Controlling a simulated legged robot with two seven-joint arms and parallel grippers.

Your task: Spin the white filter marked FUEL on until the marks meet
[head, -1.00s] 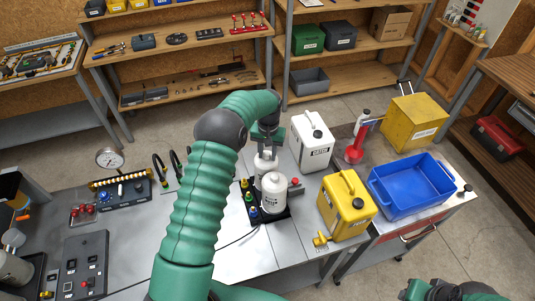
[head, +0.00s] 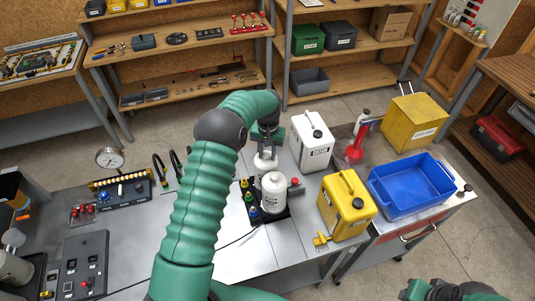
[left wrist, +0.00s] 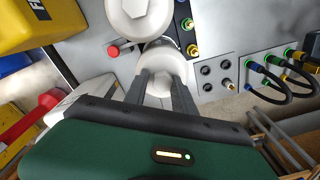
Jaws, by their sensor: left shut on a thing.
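Two white filters stand on a black stand (head: 279,214) on the bench. The nearer filter (head: 273,190) stands clear of my fingers. The farther filter (head: 262,164) is partly hidden by it and by my arm. My left gripper (head: 266,143) reaches down on the farther filter. In the left wrist view its two fingers (left wrist: 165,84) straddle that filter (left wrist: 170,60) and are shut on it. The nearer filter (left wrist: 139,18) shows above it there. I cannot read FUEL or see alignment marks on either filter. Part of my right arm shows at the lower right; its jaw state is unclear.
Colored fittings (head: 249,198) and a red knob (head: 295,182) flank the filters. A white can (head: 313,150), a yellow can (head: 350,215) and a blue bin (head: 410,190) stand to the right. A gauge panel (head: 124,194) is at left. Bare bench lies in front.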

